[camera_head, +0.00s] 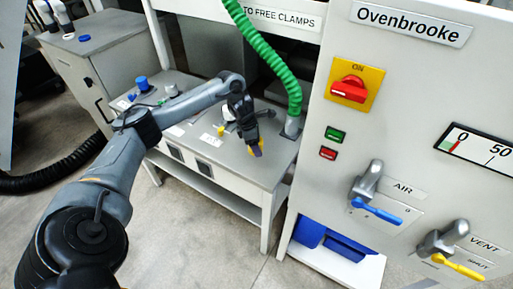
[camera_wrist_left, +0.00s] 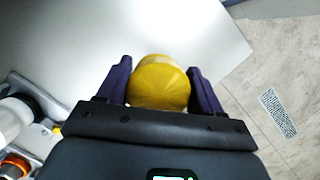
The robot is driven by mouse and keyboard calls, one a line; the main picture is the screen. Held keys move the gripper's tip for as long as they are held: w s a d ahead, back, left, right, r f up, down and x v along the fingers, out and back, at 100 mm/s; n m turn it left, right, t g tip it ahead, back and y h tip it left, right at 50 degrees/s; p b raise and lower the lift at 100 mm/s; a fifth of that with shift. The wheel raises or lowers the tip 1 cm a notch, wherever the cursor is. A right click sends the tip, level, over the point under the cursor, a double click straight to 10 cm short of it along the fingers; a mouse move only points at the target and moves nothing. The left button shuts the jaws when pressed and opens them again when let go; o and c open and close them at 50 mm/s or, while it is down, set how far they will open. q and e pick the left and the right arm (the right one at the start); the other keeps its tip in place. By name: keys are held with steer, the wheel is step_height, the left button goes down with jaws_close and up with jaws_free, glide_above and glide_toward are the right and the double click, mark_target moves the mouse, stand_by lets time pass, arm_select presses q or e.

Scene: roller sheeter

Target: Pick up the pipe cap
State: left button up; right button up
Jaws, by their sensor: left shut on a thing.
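The yellow, rounded pipe cap (camera_wrist_left: 160,84) sits between the two dark purple fingers of my left gripper (camera_wrist_left: 160,88) in the left wrist view. The fingers are shut on its sides. In the head view my left gripper (camera_head: 256,150) points down over the right part of the low grey table, and hides most of the cap. I cannot tell whether the cap touches the table. My right gripper is not in view.
The grey table (camera_head: 235,170) carries small fittings and a blue knob (camera_head: 142,83) on its left. A green coiled hose (camera_head: 283,65) comes down at its right end. The Ovenbrooke panel (camera_head: 400,130) with a red switch (camera_head: 348,89) and two valve levers stands to the right.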

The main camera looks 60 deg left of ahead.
arm_select(q)
steer(key=s+d+r+p, duration=0.1)
steer(key=s+d+r, duration=0.5)
steer(key=d, duration=0.3)
steer(key=shift+s+r, duration=0.2)
steer(key=shift+s, duration=0.05)
steer(key=shift+d, duration=0.1)
